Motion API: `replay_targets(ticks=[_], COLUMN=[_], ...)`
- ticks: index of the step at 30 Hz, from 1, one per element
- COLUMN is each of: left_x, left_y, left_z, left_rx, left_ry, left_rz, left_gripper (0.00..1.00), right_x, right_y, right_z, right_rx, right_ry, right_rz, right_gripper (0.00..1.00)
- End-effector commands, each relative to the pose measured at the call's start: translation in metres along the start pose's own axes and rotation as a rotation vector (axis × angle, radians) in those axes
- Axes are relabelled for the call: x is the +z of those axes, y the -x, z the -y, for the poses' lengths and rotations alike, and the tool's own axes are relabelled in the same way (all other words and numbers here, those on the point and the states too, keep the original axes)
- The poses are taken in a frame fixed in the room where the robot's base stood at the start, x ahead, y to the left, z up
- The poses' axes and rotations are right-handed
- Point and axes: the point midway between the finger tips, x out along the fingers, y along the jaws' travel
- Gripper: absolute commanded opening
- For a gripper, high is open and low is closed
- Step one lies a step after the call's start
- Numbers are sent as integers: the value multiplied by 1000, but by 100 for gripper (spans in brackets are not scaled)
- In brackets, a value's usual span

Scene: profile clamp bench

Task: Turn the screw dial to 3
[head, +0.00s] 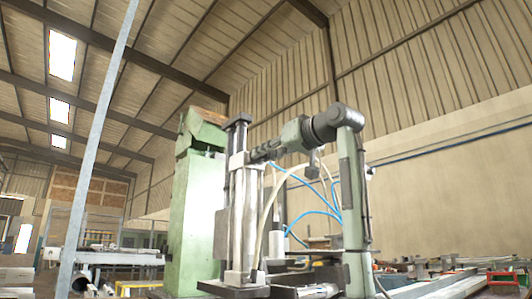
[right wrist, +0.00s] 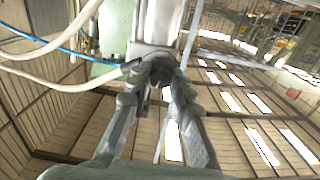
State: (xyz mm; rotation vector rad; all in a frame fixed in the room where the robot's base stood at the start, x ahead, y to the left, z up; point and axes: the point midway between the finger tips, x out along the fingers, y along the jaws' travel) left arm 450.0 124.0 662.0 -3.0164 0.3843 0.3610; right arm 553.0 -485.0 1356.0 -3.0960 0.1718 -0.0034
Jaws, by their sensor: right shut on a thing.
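The clamp machine has a green column (head: 197,215) with two upright metal rods beside it. A pale metal block (head: 237,163) sits on the rods. My right gripper (head: 254,156) reaches in from the right and meets this block. In the right wrist view, my right gripper (right wrist: 157,72) has its two fingers closed together on a small dark round part, the screw dial (right wrist: 158,76), in front of the pale block (right wrist: 150,50). The fingers hide most of the dial, and I cannot read any number on it. My left gripper is not in view.
White and blue hoses (head: 318,212) hang below my right arm, close to the rods. A grey slanted post (head: 98,140) stands at the left. A bench with metal profiles and loose parts (head: 440,285) lies at the lower right.

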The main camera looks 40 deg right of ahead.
Motion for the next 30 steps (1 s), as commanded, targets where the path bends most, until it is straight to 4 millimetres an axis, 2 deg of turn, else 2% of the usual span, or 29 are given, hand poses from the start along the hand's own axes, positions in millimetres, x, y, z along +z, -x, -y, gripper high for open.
replay_targets(ticks=[15, 30], left_x=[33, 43], left_y=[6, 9], left_z=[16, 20], left_rx=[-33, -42], left_ry=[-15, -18], left_rz=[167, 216], left_gripper=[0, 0], right_x=[0, 0], right_y=[0, 0], right_z=[1, 0], right_rx=[-2, 0], right_ry=[-483, -780], right_rz=[0, 0], right_gripper=[0, 0])
